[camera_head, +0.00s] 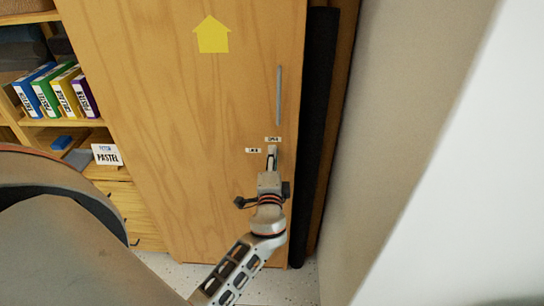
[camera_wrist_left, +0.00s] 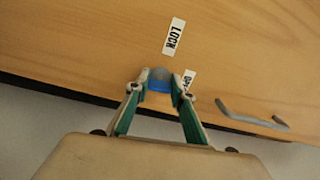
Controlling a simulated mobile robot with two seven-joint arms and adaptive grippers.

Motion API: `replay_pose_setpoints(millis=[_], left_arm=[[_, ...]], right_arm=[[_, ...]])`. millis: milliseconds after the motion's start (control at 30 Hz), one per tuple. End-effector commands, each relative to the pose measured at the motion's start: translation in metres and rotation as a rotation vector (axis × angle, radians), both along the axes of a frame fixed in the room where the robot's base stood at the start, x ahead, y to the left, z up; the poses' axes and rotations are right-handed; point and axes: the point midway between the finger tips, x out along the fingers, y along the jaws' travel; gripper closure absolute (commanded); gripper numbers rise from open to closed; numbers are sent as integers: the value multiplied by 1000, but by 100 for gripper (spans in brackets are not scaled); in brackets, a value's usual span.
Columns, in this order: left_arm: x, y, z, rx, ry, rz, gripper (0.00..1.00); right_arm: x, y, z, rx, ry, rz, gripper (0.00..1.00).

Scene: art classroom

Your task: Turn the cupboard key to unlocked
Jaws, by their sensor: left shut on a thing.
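The wooden cupboard door (camera_head: 190,120) stands in front of me. My left gripper (camera_head: 271,157) reaches up to the lock near the door's right edge. In the left wrist view my left gripper (camera_wrist_left: 160,80) is shut on the key (camera_wrist_left: 159,86), which shows as a blue piece between the fingertips with a grey rounded part behind it. Two white labels sit by the lock: LOCK (camera_wrist_left: 174,37) and a partly covered OPEN label (camera_wrist_left: 188,79). The fingers hide most of the key, so I cannot tell which way it points. My right gripper is not in view.
A long grey handle (camera_head: 279,96) is on the door above the lock; it also shows in the left wrist view (camera_wrist_left: 252,117). A pale wall (camera_head: 400,130) rises close on the right. Shelves with coloured folders (camera_head: 56,92) and a PASTEL sign (camera_head: 107,155) stand on the left.

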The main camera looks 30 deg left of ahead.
Motion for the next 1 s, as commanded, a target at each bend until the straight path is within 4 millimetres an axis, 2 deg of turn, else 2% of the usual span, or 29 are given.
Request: replay_pose_setpoints(millis=[300, 767, 800, 867, 1000], left_arm=[[0, 0, 0, 84, 52, 0, 99], [0, 0, 0, 95, 59, 0, 98], [0, 0, 0, 95, 59, 0, 75], [0, 0, 0, 95, 59, 0, 60], [0, 0, 0, 95, 58, 0, 60]], right_arm=[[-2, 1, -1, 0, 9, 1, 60], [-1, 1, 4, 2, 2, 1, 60], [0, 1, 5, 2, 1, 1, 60], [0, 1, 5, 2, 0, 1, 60], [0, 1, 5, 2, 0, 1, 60]])
